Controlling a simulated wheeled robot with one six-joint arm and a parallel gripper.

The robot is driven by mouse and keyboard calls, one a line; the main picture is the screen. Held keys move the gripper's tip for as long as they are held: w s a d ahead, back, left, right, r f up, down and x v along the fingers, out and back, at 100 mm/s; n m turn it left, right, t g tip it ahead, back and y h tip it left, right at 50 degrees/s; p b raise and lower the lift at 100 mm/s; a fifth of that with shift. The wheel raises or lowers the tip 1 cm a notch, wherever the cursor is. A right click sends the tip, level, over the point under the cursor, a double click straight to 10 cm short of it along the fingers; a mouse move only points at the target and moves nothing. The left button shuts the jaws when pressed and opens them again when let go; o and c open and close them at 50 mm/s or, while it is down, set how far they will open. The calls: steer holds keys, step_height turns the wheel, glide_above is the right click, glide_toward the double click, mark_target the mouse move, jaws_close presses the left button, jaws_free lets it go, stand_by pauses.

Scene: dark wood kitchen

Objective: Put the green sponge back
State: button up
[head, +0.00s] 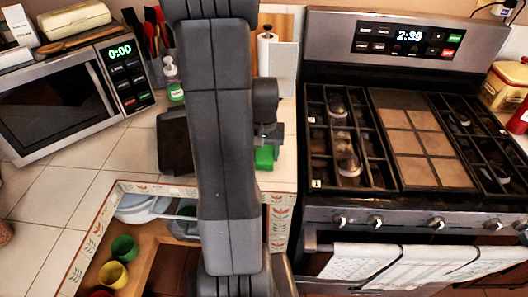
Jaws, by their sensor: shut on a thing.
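The green sponge (266,157) shows just right of my arm, near the counter's front edge beside the stove. My gripper (267,138) is above it, shut on it, and partly hidden behind my own arm. I cannot tell whether the sponge touches the counter. A clear soap bottle with green liquid (173,82) stands at the back of the counter, left of my arm.
A dark object (175,143) lies on the counter left of my arm, partly hidden. The microwave (62,92) is at left and the stove (405,140) at right. A paper towel roll (266,52) stands behind. Below the counter, an open area holds plates (142,208) and coloured cups (113,274).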

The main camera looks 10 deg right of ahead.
mark_target(264, 153)
steer(key=o, duration=0.9)
steer(key=shift+f, duration=0.1)
step_height(264, 153, up, 12)
steer(key=shift+r, duration=0.2)
